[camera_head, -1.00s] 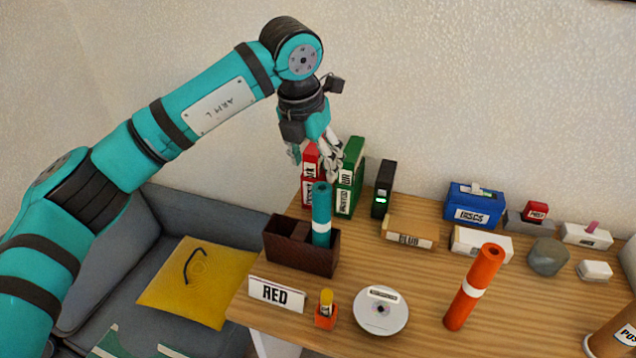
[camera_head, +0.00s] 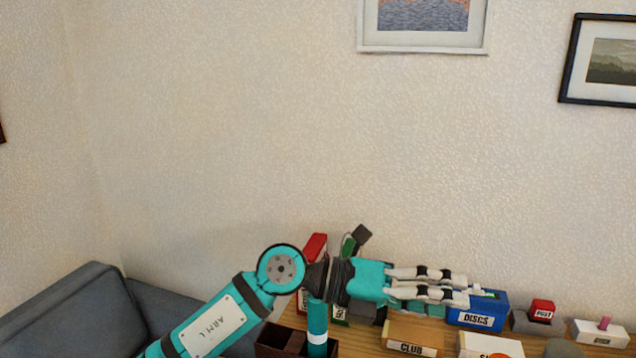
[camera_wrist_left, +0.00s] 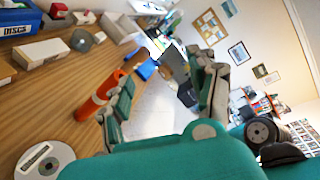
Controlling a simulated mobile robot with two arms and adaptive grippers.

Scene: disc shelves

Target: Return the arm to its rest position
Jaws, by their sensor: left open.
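My left arm comes in from the lower left in the head view. Its left gripper (camera_head: 478,292) points to the right above the back of the table, in front of the blue DISCS box (camera_head: 484,312). The fingers are apart and hold nothing. In the left wrist view the two fingers of the left gripper (camera_wrist_left: 160,95) stand wide apart, with floor and room between them. My right gripper is not in view.
A teal roll (camera_head: 317,325) stands in a dark brown box (camera_head: 268,343) beside my arm. A red binder (camera_head: 314,247), a CLUB box (camera_head: 411,337) and a red-topped item (camera_head: 541,309) are on the table. An orange roll (camera_wrist_left: 95,100) and a disc (camera_wrist_left: 45,163) show in the wrist view.

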